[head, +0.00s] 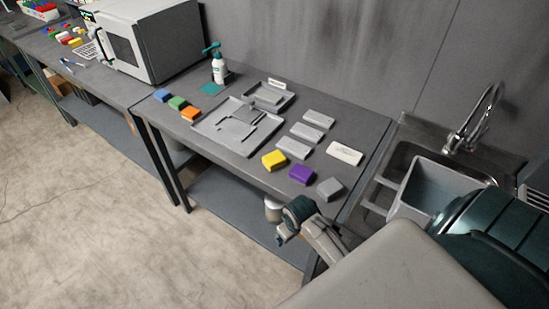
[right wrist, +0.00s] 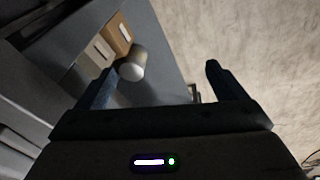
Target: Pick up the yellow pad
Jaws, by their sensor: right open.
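The yellow pad (head: 273,160) is a small block lying on the grey bench near its front edge, left of the purple pad (head: 302,174). A grey pad (head: 329,188) lies further right along the same edge. My right gripper (right wrist: 160,72) is open, with nothing between its fingers in the right wrist view. In the head view, part of my right arm is beyond the bench's front edge, below the purple and grey pads and apart from the yellow pad. The yellow pad is not in the right wrist view. My left gripper is not in view.
A grey tray (head: 208,132) and blue, green and orange blocks (head: 190,114) lie left of the yellow pad. Grey blocks (head: 294,147) and a white block (head: 344,153) lie behind. A sink (head: 410,160) is at right. A can (right wrist: 132,66) is below the bench.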

